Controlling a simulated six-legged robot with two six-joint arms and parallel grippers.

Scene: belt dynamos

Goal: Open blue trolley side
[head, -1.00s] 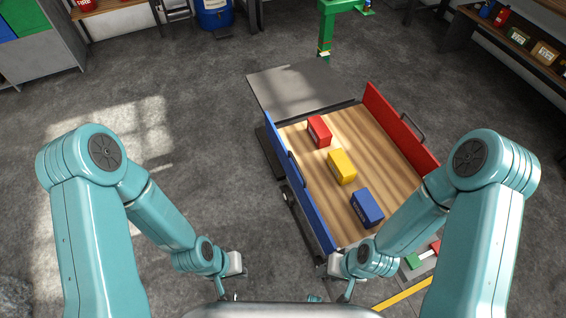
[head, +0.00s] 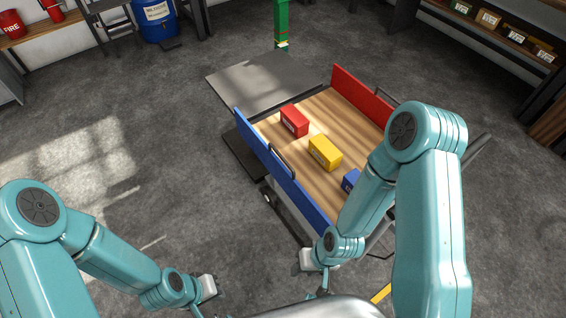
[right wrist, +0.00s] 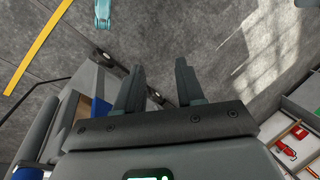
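The trolley has a wooden bed (head: 285,138) between an upright blue side (head: 285,180) on the left and an upright red side (head: 360,95) on the right. A dark handle (head: 281,160) sits on the blue side. A red box (head: 294,120), a yellow box (head: 324,152) and a blue box (head: 351,180) lie on the bed; my right arm partly hides the blue box. My right gripper (right wrist: 159,66) is open and empty, its fingers over floor; in the head view it is low, near the trolley's near end. My left gripper (head: 203,308) is low, left of the trolley, its fingers barely visible.
A grey flat plate (head: 265,80) extends at the trolley's far end. A green post (head: 282,25) stands beyond it. A blue drum (head: 158,20) and shelves (head: 490,35) stand at the back. The floor (head: 180,190) left of the trolley is clear.

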